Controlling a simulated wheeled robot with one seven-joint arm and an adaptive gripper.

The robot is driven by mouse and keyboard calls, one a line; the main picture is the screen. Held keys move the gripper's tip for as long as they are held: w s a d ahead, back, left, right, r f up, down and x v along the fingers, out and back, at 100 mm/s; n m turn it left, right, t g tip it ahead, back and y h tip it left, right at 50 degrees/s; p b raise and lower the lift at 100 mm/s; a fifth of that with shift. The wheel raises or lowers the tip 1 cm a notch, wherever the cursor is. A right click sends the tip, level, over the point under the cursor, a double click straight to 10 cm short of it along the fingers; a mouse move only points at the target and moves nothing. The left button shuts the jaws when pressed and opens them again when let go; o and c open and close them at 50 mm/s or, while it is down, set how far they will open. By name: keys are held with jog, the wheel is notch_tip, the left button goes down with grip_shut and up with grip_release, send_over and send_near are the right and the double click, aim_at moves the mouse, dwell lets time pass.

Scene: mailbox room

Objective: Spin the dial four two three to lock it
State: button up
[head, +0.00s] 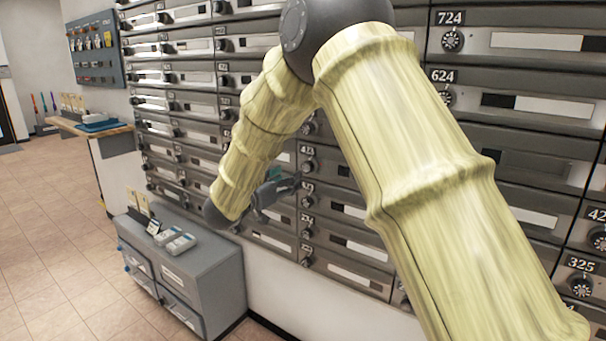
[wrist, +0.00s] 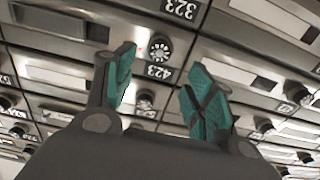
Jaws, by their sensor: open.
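The dial of box 423 (wrist: 160,47) is a round, dark dial with light markings on a grey metal door. Its 423 label (wrist: 158,72) appears upside down in the wrist view. The dial also shows in the head view (head: 309,167), close to my fingertips. My gripper (wrist: 160,64) is open and empty, with teal pads on its fingers. In the wrist view the dial lies between the two fingertips, apart from both and nearer the left one. In the head view my gripper (head: 296,179) is partly hidden by its own dark body. The dial's pointer setting is too small to read.
Neighbouring dials are close, such as one between the fingers lower down (wrist: 146,100). The 323 label (wrist: 180,8) is at the top. A grey cabinet (head: 222,262) stands below my gripper at left. Tiled floor (head: 60,230) is open at left.

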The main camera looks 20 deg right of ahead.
aim_at(306, 169)
jog(key=x, duration=0.8)
jog(key=shift+w+d+b, duration=0.25)
jog(key=shift+d+b, duration=0.1)
jog(key=shift+b, duration=0.05)
jog(key=shift+c, duration=0.3)
jog(key=c, duration=1)
